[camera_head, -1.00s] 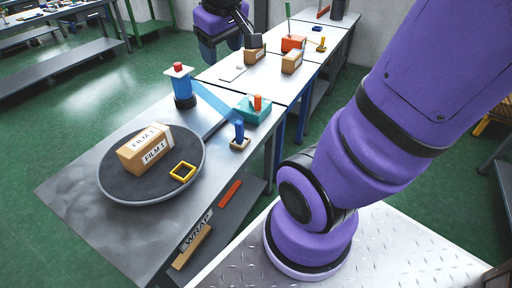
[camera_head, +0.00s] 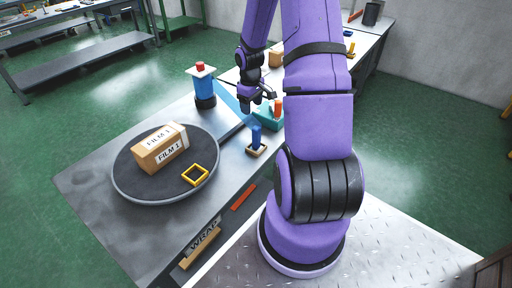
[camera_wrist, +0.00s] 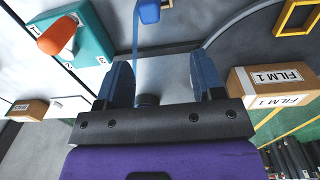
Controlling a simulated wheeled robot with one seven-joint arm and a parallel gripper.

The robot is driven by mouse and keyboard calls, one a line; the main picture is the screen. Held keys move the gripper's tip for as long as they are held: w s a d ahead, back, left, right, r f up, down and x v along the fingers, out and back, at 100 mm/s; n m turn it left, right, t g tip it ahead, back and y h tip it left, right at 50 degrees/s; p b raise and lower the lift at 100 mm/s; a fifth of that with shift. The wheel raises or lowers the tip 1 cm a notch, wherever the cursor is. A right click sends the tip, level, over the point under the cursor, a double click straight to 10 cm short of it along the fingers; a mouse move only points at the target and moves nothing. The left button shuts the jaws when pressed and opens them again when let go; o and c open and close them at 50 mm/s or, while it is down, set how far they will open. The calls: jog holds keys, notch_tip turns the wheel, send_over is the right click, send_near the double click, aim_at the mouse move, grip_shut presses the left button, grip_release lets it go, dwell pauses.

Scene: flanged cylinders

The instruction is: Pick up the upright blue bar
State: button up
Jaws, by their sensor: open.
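The upright blue bar (camera_head: 256,134) stands in a small pale square base on the near table, right of the turntable. A blue piece at the top edge of the wrist view (camera_wrist: 150,11) looks like the same bar, partly cut off. My gripper (camera_head: 260,100) hangs above the table, beyond and above the bar in the head view, apart from it. In the wrist view my gripper (camera_wrist: 161,75) shows its two blue fingers spread wide, with nothing held between them.
A teal block with an orange peg (camera_head: 277,107) stands close beyond the bar. A blue flanged cylinder with a red top (camera_head: 204,88) is at the left, with a translucent blue strip. The turntable (camera_head: 130,185) carries a FILM 1 box (camera_head: 160,149) and a yellow square frame (camera_head: 195,174).

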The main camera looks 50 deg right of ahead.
aim_at(256, 127)
jog(key=f, duration=0.2)
jog(key=d+f, duration=0.1)
jog(key=f, duration=0.5)
jog(key=shift+s+d+f, duration=0.2)
jog(key=shift+s+d, duration=0.05)
jog(key=shift+s, duration=0.15)
jog(key=shift+w+d+f, duration=0.1)
jog(key=shift+d+f, duration=0.05)
jog(key=shift+f, duration=1.4)
jog(key=shift+d+f, duration=0.1)
jog(key=shift+f, duration=1.4)
grip_shut()
